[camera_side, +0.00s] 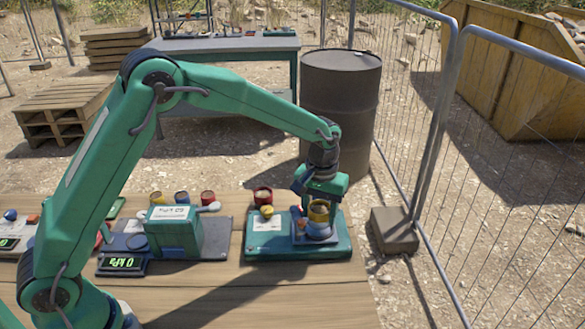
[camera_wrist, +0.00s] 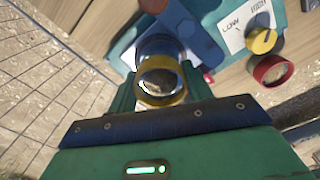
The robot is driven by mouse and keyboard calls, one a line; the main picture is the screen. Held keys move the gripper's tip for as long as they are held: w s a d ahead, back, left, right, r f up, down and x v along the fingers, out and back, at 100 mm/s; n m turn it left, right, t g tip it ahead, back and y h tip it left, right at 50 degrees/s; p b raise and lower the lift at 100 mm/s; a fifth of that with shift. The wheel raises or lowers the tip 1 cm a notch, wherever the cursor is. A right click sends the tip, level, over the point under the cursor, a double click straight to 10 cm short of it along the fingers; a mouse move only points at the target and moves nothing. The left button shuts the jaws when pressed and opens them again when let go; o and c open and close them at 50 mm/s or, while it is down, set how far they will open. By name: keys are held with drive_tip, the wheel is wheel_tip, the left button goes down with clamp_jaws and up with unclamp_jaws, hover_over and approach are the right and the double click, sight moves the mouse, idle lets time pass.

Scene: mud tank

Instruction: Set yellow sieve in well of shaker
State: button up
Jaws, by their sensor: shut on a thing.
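The yellow sieve (camera_side: 319,216) is upright in my gripper (camera_side: 320,201), low over the right part of the green shaker (camera_side: 262,252). The wrist view shows the sieve as a yellow ring (camera_wrist: 147,97) between the fingers of my gripper (camera_wrist: 160,88), which are shut on it. The shaker's round blue-grey well (camera_side: 318,233) is directly below the sieve in the side view. In the wrist view the well (camera_wrist: 158,45) shows partly beyond the ring. I cannot tell whether the sieve touches the well or hangs just above it.
A red cup (camera_side: 262,196) and a yellow knob (camera_side: 266,211) are at the shaker's left, the knob by a LOW/HIGH card (camera_wrist: 238,30). A green box (camera_side: 175,235) with a display stands left on the bench. Bare wood (camera_side: 330,290) lies in front.

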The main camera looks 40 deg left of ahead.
drive_tip(key=shift+f, duration=0.9)
idle(0.3)
drive_tip(key=o, duration=1.1)
drive_tip(key=shift+c, duration=0.2)
drive_tip(key=o, duration=0.4)
drive_tip(key=shift+s, duration=0.1)
drive_tip(key=shift+c, duration=0.2)
drive_tip(key=shift+f, duration=0.1)
drive_tip(key=shift+r, duration=3.85)
